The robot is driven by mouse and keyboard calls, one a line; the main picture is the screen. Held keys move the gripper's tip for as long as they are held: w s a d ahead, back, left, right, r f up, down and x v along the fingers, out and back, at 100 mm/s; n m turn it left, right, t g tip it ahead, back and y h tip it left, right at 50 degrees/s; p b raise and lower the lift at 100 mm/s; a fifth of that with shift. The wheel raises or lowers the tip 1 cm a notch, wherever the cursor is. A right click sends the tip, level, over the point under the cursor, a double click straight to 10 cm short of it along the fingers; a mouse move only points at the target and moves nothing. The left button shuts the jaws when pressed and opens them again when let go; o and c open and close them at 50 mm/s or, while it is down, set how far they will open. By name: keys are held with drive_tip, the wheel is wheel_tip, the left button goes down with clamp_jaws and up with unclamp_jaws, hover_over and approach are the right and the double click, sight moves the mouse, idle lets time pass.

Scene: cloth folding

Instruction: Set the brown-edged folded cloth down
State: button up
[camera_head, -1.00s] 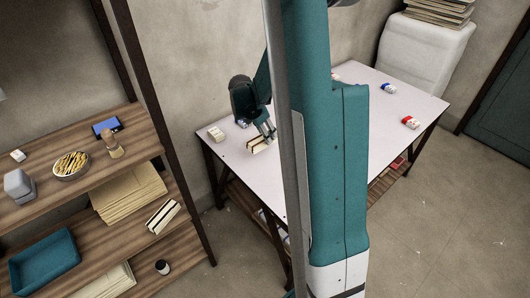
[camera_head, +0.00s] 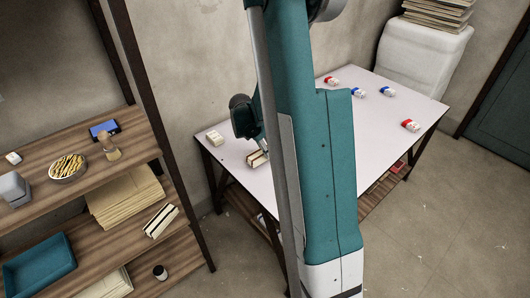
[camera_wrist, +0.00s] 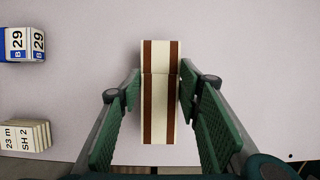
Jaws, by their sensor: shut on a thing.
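The brown-edged folded cloth (camera_wrist: 160,112) is a cream block with two brown stripes, upright in the middle of the wrist view. My gripper (camera_wrist: 158,82) has a green finger on each side of it and is shut on it. In the head view the cloth (camera_head: 257,159) is at the left part of the white table (camera_head: 378,125), just below my gripper (camera_head: 262,146), partly hidden by my arm. I cannot tell whether its underside touches the table.
A cream labelled stack (camera_wrist: 25,136) and a blue-and-white labelled block (camera_wrist: 22,43) lie left of the cloth. A red-and-white bundle (camera_head: 410,125) and blue-and-white bundles (camera_head: 387,91) lie on the table's right side. A wooden shelf (camera_head: 130,160) stands at the left.

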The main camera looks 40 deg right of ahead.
sight(257, 154)
drive_tip(key=shift+f, duration=1.05)
drive_tip(key=shift+f+b, duration=0.15)
drive_tip(key=shift+b, duration=0.15)
drive_tip(key=o, duration=1)
drive_tip(key=shift+r, duration=0.25)
drive_tip(key=p+v, duration=0.3)
drive_tip(key=v, duration=0.8)
drive_tip(key=shift+a+r, duration=0.25)
drive_tip(key=shift+r, duration=0.1)
